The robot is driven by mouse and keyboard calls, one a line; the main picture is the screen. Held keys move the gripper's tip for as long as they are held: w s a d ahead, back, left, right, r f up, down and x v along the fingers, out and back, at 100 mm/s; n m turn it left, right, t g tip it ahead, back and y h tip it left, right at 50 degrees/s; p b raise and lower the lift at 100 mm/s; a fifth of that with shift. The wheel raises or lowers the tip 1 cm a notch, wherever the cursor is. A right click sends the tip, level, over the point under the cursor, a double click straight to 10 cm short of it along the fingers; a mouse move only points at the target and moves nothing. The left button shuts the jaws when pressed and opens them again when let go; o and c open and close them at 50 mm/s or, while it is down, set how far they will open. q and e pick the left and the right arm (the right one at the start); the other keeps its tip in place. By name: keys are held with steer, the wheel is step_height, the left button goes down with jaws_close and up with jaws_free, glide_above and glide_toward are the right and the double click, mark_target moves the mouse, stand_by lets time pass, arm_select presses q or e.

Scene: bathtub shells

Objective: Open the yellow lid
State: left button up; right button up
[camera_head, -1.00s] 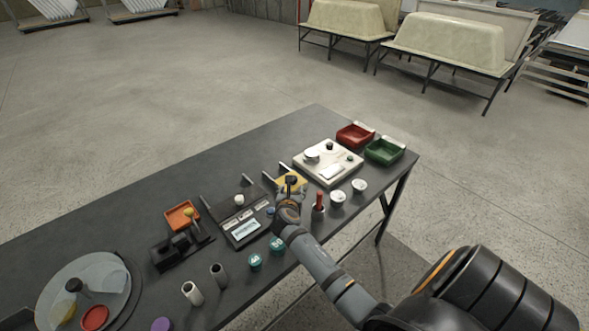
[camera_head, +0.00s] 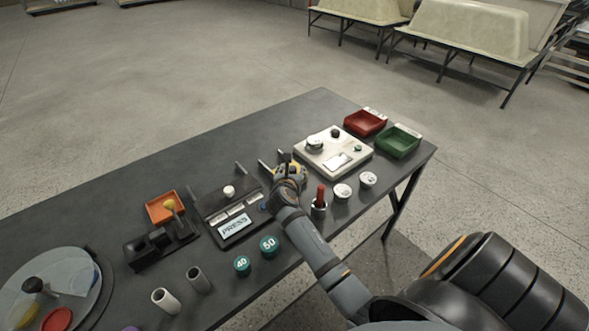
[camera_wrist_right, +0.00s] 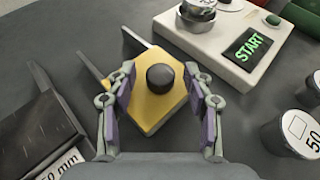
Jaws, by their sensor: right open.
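The yellow lid (camera_wrist_right: 150,102) is a flat yellow plate with a round black knob (camera_wrist_right: 160,78) on top. In the wrist view it lies below my right gripper (camera_wrist_right: 160,95), whose two fingers are spread, one on each side of the knob. I see no clear contact with the knob. In the head view, my right gripper (camera_head: 290,175) covers much of the yellow lid (camera_head: 279,172), so only bits of yellow show. What lies under the lid is hidden. My left gripper is not in view.
A white device (camera_wrist_right: 215,40) with a green START screen stands just beyond the lid. A dark PRESS device (camera_head: 233,215) is to the left. A red-topped item (camera_head: 320,198) and white weights (camera_head: 343,191) stand close right. Red (camera_head: 365,122) and green (camera_head: 398,140) trays sit at the back.

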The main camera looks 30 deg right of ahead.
steer(key=shift+s+r, duration=0.1)
steer(key=c, duration=0.5)
jaws_close()
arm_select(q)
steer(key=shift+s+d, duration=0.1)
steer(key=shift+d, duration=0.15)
